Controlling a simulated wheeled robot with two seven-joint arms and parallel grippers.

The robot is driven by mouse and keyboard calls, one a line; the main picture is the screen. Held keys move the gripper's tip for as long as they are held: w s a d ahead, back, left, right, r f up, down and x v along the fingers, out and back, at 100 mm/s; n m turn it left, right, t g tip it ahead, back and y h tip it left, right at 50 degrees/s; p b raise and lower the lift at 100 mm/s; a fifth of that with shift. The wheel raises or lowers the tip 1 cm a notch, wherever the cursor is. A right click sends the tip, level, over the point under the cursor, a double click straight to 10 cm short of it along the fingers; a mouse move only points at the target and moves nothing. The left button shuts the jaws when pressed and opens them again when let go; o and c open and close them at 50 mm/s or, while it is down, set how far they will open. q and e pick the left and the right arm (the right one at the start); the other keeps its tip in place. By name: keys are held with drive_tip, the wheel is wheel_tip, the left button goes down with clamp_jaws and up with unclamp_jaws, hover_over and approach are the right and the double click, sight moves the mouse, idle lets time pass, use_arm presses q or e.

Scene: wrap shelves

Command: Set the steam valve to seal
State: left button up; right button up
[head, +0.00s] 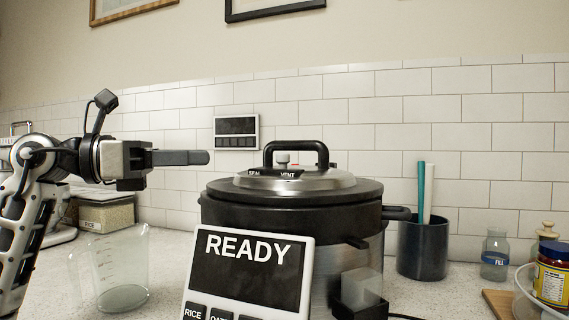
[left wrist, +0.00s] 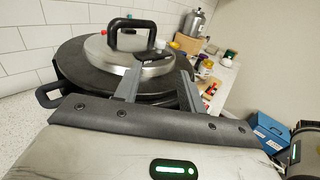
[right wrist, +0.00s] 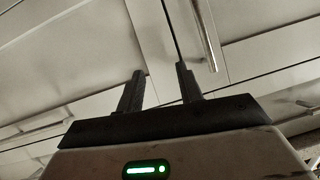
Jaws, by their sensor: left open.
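The pressure cooker (head: 280,215) stands on the counter with its steel lid (head: 330,184) on and a black arched handle (head: 296,147) on top. A small pale steam valve knob (head: 283,159) shows within the handle's arch, behind a dark plate (head: 275,174) marked SEAL at left and VENT at right. Which way the valve points I cannot tell. My left gripper (head: 208,157) is open and empty, left of the lid at about handle height, not touching it. In the left wrist view the lid (left wrist: 118,62) lies beyond its open fingers. My right gripper (right wrist: 160,75) is open and empty, facing pale cabinet fronts.
A display panel (head: 249,265) reading READY stands in front of the cooker. A clear measuring jug (head: 122,270) is at left. A dark cup (head: 422,247) with utensils, a small glass jar (head: 495,255) and a labelled jar (head: 552,275) are at right. Space above the lid is clear.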

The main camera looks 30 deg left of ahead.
use_arm(q)
drive_tip(key=p, duration=0.2)
approach(283, 156)
drive_tip(key=shift+w+r, duration=0.25)
drive_tip(key=shift+w, duration=0.65)
drive_tip(key=p+x, duration=0.3)
drive_tip(key=x, duration=0.4)
drive_tip(key=shift+w+d+f, duration=0.1)
drive_tip(key=shift+w+d, duration=0.1)
drive_tip(key=shift+w, duration=0.05)
drive_tip(key=shift+w+d+f+p, duration=0.15)
drive_tip(key=shift+w+d+p, duration=0.25)
drive_tip(key=shift+w, duration=0.1)
use_arm(e)
drive_tip(key=r, duration=0.3)
drive_tip(key=shift+s+d+m, duration=0.1)
drive_tip(key=shift+d+m, duration=0.1)
drive_tip(key=shift+m, duration=0.1)
